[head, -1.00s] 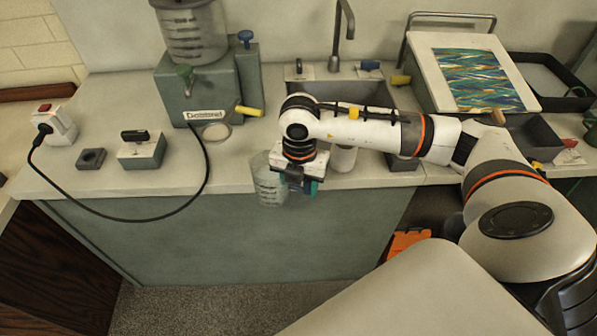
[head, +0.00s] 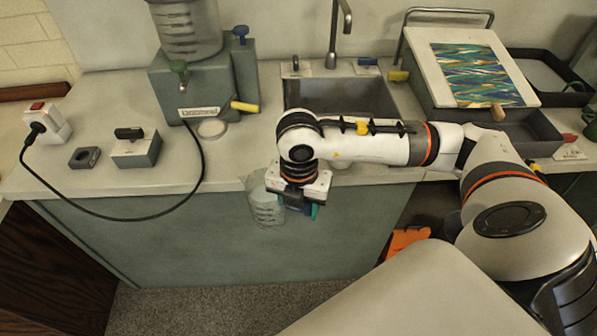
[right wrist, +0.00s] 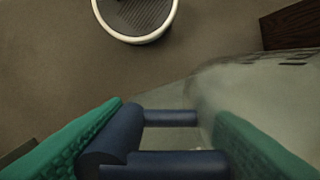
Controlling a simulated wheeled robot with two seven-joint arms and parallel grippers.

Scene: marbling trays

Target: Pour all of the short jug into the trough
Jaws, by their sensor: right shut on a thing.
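My right gripper (head: 302,207) is shut on the blue handle (right wrist: 165,165) of a clear jug (head: 265,206). The jug hangs in front of the counter's front edge, left of the gripper, and looks roughly upright. In the right wrist view, the green finger pads lie on both sides of the handle, and the see-through jug wall (right wrist: 250,95) is at the right. I cannot tell how much is in the jug. A grey open tray (head: 537,128), perhaps the trough, stands at the right end of the counter. My left gripper is out of view.
A sink (head: 345,95) with a tap lies behind my right arm. A board with marbled paper (head: 478,72) stands at the right.

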